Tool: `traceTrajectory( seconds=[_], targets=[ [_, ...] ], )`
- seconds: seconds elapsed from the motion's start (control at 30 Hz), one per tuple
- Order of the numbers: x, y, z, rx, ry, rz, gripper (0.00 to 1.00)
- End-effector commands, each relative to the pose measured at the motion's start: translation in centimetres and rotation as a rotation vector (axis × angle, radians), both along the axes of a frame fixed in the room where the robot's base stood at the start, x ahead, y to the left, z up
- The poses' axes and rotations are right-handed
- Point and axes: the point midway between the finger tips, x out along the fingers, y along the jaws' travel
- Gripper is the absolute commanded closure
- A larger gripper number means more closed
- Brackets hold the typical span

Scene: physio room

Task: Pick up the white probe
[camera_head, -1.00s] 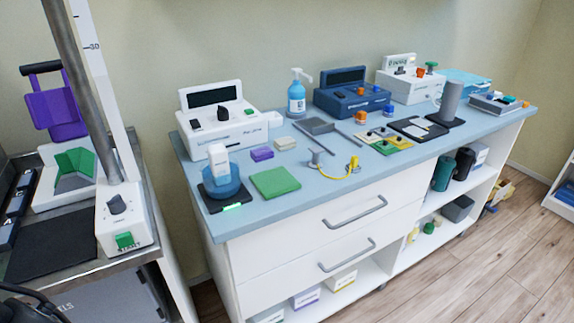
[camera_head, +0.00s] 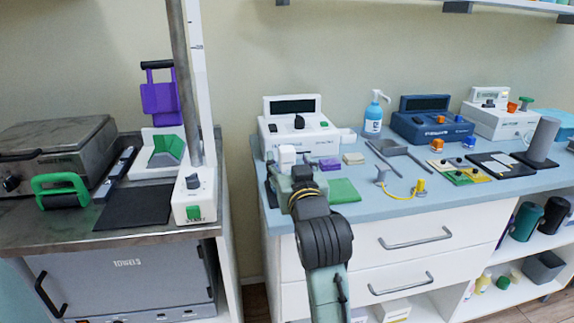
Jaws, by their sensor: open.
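A white upright piece (camera_head: 287,157) stands at the left end of the blue counter, just beyond my gripper. A second small white piece (camera_head: 347,135) lies beside the white console. I cannot tell for sure which of these is the white probe. My gripper (camera_head: 284,176) is over the counter's left end, seen from behind, and is open. It overlaps the lower part of the upright white piece in the picture, and I cannot tell whether they touch. The blue round holder and black base under that piece are mostly hidden by my gripper.
A green pad (camera_head: 343,191), a purple block (camera_head: 329,164) and a beige block (camera_head: 354,158) lie right of my gripper. The white console (camera_head: 298,133) stands behind. Grey trays, a yellow cable (camera_head: 408,192) and a blue console (camera_head: 431,122) are further right.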

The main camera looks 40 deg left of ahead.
Motion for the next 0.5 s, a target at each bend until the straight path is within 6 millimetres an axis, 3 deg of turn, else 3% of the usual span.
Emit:
traceTrajectory(
  seconds=[0.5],
  targets=[
    [4.5, 4.2, 0.0, 0.001, -0.002, 0.001, 0.45]
  ],
)
